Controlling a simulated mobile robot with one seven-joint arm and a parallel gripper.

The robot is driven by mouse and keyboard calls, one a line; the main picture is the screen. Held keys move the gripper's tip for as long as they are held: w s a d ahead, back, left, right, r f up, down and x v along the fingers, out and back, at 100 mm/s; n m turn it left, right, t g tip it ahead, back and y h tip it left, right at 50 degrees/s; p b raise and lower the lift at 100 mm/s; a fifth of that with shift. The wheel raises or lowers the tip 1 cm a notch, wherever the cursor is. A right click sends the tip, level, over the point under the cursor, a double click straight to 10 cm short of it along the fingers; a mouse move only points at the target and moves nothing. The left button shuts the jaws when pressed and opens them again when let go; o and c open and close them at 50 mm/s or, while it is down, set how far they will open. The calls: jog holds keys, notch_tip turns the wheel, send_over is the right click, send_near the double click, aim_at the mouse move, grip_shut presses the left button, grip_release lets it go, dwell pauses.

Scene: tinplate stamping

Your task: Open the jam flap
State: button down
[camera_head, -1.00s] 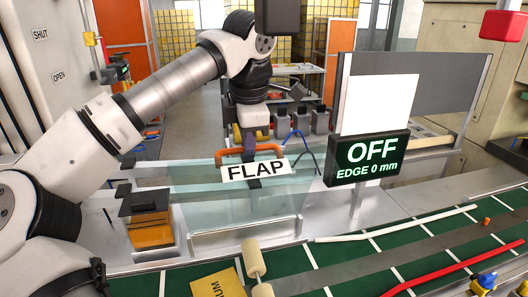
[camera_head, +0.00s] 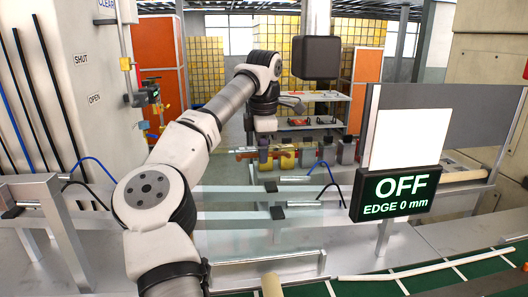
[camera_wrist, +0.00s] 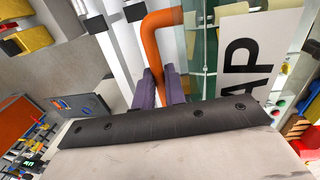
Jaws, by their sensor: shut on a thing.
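In the wrist view, the orange flap handle (camera_wrist: 151,45) runs between the two purple fingers of my gripper (camera_wrist: 160,82), which is shut on it. The clear flap pane (camera_wrist: 194,70) and its white label (camera_wrist: 262,45), with the letters "AP" showing, lie to the right of the handle. In the head view, my gripper (camera_head: 263,149) is out over the far side of the machine, in front of the yellow blocks. How far the flap is open is unclear.
A display (camera_head: 394,193) reading "OFF, EDGE 0 mm" stands right of the machine. Grey rails (camera_head: 225,195) cross behind my arm. A green conveyor (camera_head: 470,275) with a pale strip runs at the lower right. A dark box (camera_head: 316,57) hangs above.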

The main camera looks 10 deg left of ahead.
jog(key=shift+w+a+f, duration=0.25)
jog(key=shift+w+f, duration=0.3)
jog(key=shift+g, duration=0.3)
jog(key=c, duration=1.5)
grip_release()
jog(key=shift+o, duration=0.2)
jog(key=shift+w, duration=0.2)
notch_tip(320, 180, up, 7)
jog(key=shift+s+r, duration=0.2)
